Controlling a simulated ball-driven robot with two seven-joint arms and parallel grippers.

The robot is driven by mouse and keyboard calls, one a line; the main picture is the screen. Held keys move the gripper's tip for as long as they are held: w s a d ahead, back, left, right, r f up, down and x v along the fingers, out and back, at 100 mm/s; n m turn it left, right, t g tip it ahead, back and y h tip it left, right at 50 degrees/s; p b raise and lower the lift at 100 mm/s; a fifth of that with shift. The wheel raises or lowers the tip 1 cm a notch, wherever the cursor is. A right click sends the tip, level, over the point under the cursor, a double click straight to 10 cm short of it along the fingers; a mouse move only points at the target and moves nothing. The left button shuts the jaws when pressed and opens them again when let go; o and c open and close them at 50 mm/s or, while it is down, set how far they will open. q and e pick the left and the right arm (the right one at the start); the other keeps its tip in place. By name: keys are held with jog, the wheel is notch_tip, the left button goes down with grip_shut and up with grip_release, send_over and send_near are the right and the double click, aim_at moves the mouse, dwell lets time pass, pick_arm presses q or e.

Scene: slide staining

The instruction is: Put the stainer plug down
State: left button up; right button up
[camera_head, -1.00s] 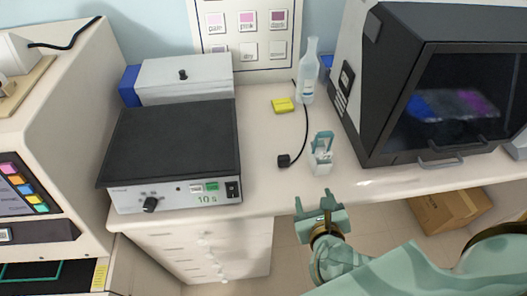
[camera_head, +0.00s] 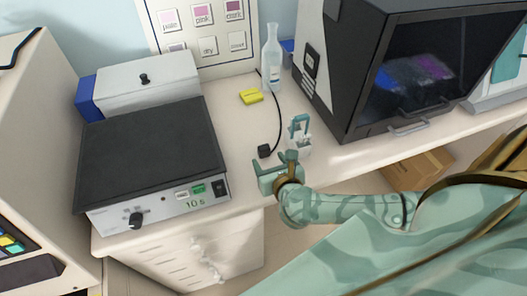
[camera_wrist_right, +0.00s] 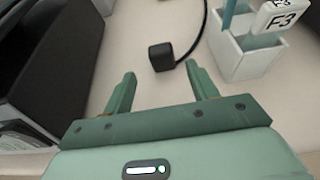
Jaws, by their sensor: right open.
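The stainer plug (camera_head: 264,151) is a small black block on a black cord, lying on the pale bench to the right of the grey hotplate-like box. In the right wrist view the plug (camera_wrist_right: 161,56) lies just beyond the fingertips, roughly midway between them. My right gripper (camera_head: 277,165) is open and empty at the bench's front edge, close to the plug and apart from it. Its two green fingers (camera_wrist_right: 163,76) show in the wrist view with nothing between them. My left gripper is not in view.
A white holder (camera_head: 300,142) with a teal piece stands right of the plug, close to my right gripper. The flat-topped device (camera_head: 150,155) is left, a dark-windowed cabinet (camera_head: 390,80) right.

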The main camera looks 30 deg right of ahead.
aim_at(266, 152)
jog(key=x, duration=0.6)
jog(key=shift+w+d+r+b, duration=0.1)
jog(key=shift+w+d+b, duration=0.15)
jog(key=shift+b, duration=0.15)
jog(key=shift+s, duration=0.1)
jog(key=c, duration=1.1)
jog(key=shift+r, duration=0.15)
jog(key=shift+c, duration=0.2)
